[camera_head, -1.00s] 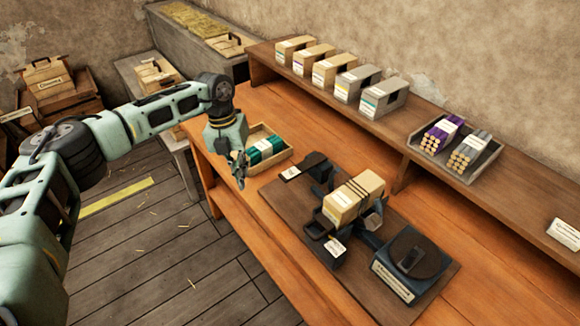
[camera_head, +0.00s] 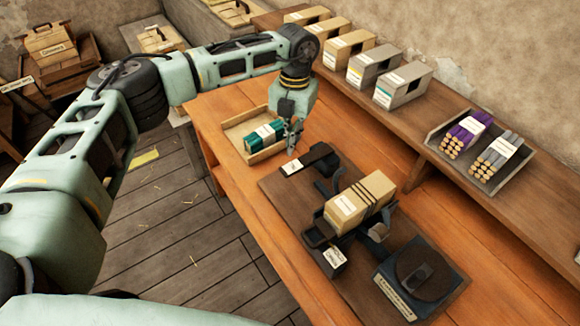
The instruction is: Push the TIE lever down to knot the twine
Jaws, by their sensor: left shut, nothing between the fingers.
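A dark lever (camera_head: 318,157) with a small white label lies at the far left corner of the brown base board (camera_head: 281,201); the label is too small to read, so I cannot confirm it is the TIE lever. A tan box (camera_head: 350,208) with dark twine bands around it sits in the dark press cradle (camera_head: 317,234), in the middle of the board. My left gripper (camera_head: 291,153) is shut and empty, pointing down just above or beside the lever's labelled end. I cannot tell if it touches. My right gripper is not in view.
A dark block with a round handwheel (camera_head: 425,271) stands at the board's near right end. A wooden tray (camera_head: 235,131) with green bundles is left of my left gripper. A raised shelf (camera_head: 410,138) behind holds several boxes and a tray (camera_head: 433,138) of purple and grey bundles.

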